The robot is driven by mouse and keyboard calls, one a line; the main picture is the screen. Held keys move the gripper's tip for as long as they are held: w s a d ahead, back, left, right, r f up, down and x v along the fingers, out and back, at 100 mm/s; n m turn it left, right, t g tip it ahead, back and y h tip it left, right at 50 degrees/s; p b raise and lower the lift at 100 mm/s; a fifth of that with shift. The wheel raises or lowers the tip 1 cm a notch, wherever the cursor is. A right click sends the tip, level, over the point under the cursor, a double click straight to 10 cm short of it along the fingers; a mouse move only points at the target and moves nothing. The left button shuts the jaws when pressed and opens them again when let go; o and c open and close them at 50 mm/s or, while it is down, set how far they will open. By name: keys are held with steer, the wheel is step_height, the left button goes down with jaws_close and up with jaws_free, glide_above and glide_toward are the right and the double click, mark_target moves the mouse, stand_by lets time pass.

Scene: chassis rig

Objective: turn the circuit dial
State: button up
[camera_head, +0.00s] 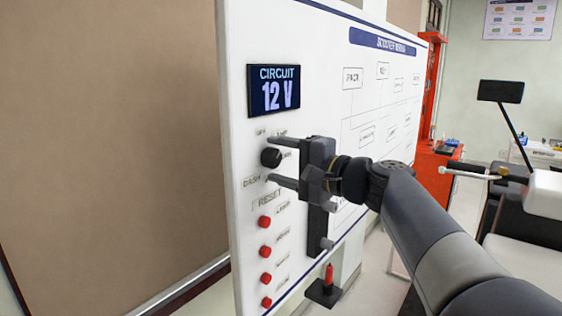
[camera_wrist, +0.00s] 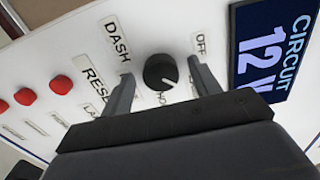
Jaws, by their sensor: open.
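The circuit dial is a round black knob (camera_head: 271,157) on the white panel (camera_head: 236,60), below a dark display (camera_head: 273,90) reading "CIRCUIT 12 V". My gripper (camera_head: 277,161) is open in front of the panel, with its fingers above and below the dial. In the wrist view the dial (camera_wrist: 160,71) shows between the two fingertips (camera_wrist: 160,72), with a gap on each side. A pale pointer mark on the dial faces the lower right there. Labels around it include "DASH" and "OFF". The display (camera_wrist: 272,50) also shows at the right of the wrist view.
A column of several red buttons (camera_head: 265,251) runs down the panel below a "RESET" label. A small black shelf with a red item (camera_head: 328,280) juts out at the panel's lower edge. A red cabinet (camera_head: 432,190) and a scooter-like vehicle (camera_head: 530,200) stand at the right.

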steer(key=b+v, duration=0.2)
steer(key=v, duration=0.8)
steer(key=shift+s+d, duration=0.25)
steer(key=shift+d, duration=0.05)
steer(key=shift+a, duration=0.1)
steer(key=p+x, duration=0.2)
steer(key=x, duration=0.8)
steer(key=shift+w+a, duration=0.2)
steer(key=shift+w, duration=0.1)
steer(key=shift+s+d, duration=0.1)
